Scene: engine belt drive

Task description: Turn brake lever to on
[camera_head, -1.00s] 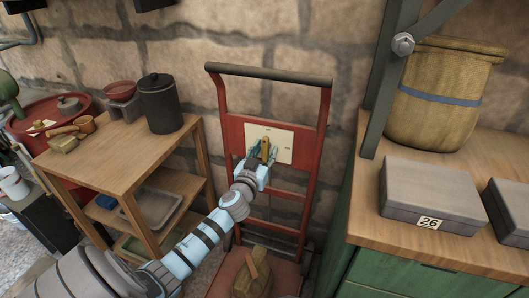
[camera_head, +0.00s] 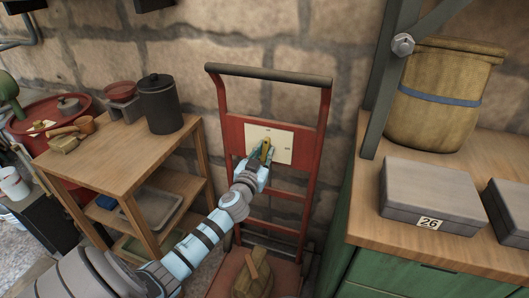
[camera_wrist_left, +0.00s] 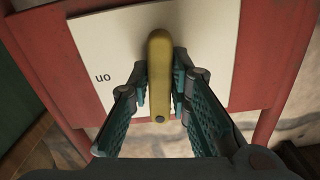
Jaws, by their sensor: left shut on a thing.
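The brake lever (camera_head: 266,150) is a yellow handle on a cream plate (camera_head: 287,146) fixed to the red hand truck (camera_head: 235,131). In the left wrist view the lever (camera_wrist_left: 160,50) stands nearly upright in the picture, with the plate (camera_wrist_left: 100,50) behind it. The word "on" shows upside down on the plate, left of the lever there. My left gripper (camera_head: 263,160) is at the lever. In the left wrist view its teal fingers (camera_wrist_left: 160,90) are on both sides of the lever, shut on it. My right gripper is not in view.
A wooden shelf table (camera_head: 95,150) with a dark pot (camera_head: 161,103) stands to the left. A green cabinet with a wooden top (camera_head: 370,210) stands to the right, bearing a grey box (camera_head: 432,190) and a barrel (camera_head: 440,95). A stone wall is behind.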

